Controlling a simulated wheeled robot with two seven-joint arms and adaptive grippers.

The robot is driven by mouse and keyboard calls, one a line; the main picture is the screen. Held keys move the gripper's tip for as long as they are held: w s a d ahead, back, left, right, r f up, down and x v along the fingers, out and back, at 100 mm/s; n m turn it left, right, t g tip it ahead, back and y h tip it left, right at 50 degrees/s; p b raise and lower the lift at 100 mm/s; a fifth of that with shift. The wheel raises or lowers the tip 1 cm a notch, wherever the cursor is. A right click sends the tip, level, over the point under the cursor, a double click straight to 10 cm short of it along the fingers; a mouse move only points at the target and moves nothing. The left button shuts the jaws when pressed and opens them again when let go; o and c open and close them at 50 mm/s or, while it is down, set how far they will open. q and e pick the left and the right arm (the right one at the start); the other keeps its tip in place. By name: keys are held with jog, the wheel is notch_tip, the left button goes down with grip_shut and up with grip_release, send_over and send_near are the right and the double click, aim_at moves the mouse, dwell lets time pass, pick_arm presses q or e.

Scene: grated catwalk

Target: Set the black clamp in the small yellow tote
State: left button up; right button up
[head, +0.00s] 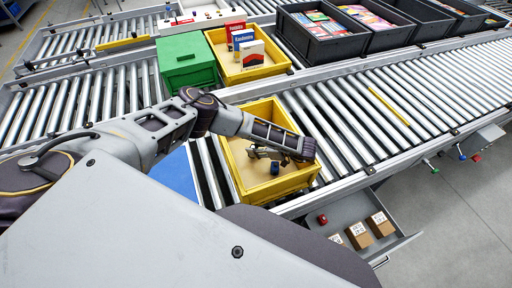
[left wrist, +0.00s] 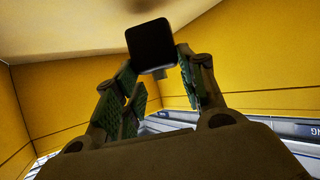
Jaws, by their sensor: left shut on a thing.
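The small yellow tote (head: 262,195) stands on the roller conveyor in the middle of the head view. I cannot tell whether the clamp touches the tote floor. My right gripper is out of view.
A green box (head: 187,62) and a larger yellow tote (head: 262,72) with boxes stand behind. Dark grey crates (head: 325,47) line the back right. An open drawer (head: 393,247) at the front right holds small brown boxes and a red item (head: 322,219). Rollers to the right are mostly clear.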

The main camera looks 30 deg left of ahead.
pick_arm(q)
jog(key=shift+f, duration=0.15)
jog(key=o, duration=1)
jog(key=shift+r, duration=0.2)
jog(key=shift+r+p, duration=0.5)
jog(key=shift+p, duration=0.05)
jog(key=shift+v, duration=3.75)
